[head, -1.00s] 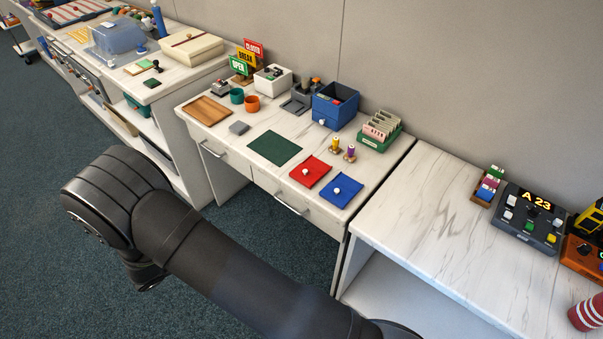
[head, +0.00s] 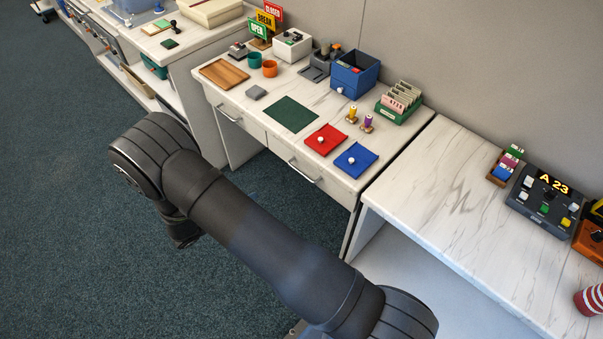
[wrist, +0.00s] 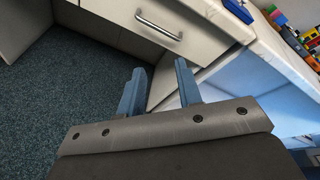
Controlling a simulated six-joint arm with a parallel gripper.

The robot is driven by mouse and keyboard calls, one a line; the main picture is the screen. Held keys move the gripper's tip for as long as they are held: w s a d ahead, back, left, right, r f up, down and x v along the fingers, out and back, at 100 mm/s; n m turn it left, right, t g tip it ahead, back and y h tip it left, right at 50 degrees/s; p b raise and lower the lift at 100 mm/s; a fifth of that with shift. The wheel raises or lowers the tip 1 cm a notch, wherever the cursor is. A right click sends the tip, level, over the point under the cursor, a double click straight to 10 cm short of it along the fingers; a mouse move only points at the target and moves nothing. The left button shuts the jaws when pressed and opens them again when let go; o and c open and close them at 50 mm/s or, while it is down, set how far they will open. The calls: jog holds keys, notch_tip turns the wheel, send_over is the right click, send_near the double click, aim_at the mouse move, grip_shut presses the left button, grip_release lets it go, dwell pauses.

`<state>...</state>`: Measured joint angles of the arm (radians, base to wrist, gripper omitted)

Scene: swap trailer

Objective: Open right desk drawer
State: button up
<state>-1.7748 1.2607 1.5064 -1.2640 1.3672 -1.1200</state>
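The right desk drawer (head: 327,185) is a white front under the desk's front edge, and it looks shut. Its metal bar handle (head: 305,171) faces the floor space. In the wrist view the same handle (wrist: 159,26) shows near the top. My gripper (wrist: 157,83) has two blue fingers held apart with nothing between them. It is below the handle in that view and not touching it.
The left drawer handle (head: 229,113) is on the same desk. Red (head: 325,139) and blue (head: 356,160) mats with white knobs lie above the right drawer. A lower white counter (head: 450,200) stands to the right. The carpet (head: 60,200) in front is clear.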

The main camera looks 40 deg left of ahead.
jog(key=w+f+n, duration=0.4)
jog(key=w, duration=0.7)
jog(key=w+d+f+n+t, duration=0.1)
jog(key=w+f+n, duration=0.3)
jog(key=w, duration=0.6)
jog(key=shift+w+d+f+n, duration=0.3)
jog(key=shift+w+n, duration=0.1)
jog(key=shift+n, duration=0.4)
grip_shut()
